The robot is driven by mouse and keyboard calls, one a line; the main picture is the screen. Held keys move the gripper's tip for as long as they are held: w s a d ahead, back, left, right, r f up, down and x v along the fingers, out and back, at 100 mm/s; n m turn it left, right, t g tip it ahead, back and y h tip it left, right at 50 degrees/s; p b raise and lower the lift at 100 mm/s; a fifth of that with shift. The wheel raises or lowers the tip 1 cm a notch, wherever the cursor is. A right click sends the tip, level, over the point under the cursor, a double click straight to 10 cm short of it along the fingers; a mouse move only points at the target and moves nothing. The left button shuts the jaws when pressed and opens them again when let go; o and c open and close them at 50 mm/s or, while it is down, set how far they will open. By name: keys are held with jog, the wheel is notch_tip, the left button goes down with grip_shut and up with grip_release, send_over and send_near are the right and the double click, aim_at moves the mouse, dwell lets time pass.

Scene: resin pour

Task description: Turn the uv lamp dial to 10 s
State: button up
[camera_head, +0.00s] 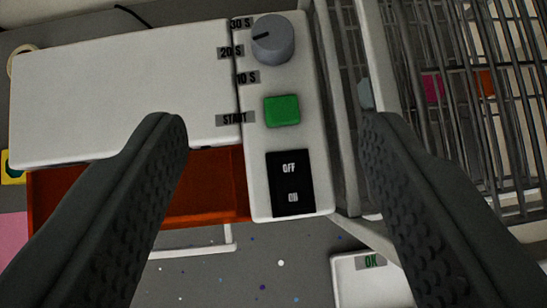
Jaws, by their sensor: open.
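The uv lamp (120,90) has a white control panel on its right side. The grey round dial (273,48) sits at the top of this panel. Its dark pointer mark points left and slightly down, between the "30 S" (241,23) and "20 S" (230,53) labels. The "10 S" label (246,78) is below them. My gripper (272,118) is open and empty. Its two dark ribbed fingers straddle the panel in the picture, with their tips lower than the dial and apart from it.
A green button (282,110) beside "START" and a black OFF/ON switch (290,183) are on the panel below the dial. A grey wire rack (440,60) stands close on the right. An orange-red surface (205,185) shows under the lamp. A white "OK" tray (370,285) lies below.

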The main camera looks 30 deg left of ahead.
jog(key=shift+s+d+r, duration=0.2)
jog(key=shift+s+r, duration=0.15)
jog(key=shift+r, duration=0.05)
jog(key=m+h, duration=0.7)
jog(key=m, duration=0.2)
send_near(271, 35)
jog(key=shift+t, duration=0.4)
jog(key=x, duration=0.9)
jog(key=shift+s+f, duration=0.2)
jog(key=shift+s, duration=0.05)
jog(key=shift+c, duration=0.5)
jog(key=c, duration=0.9)
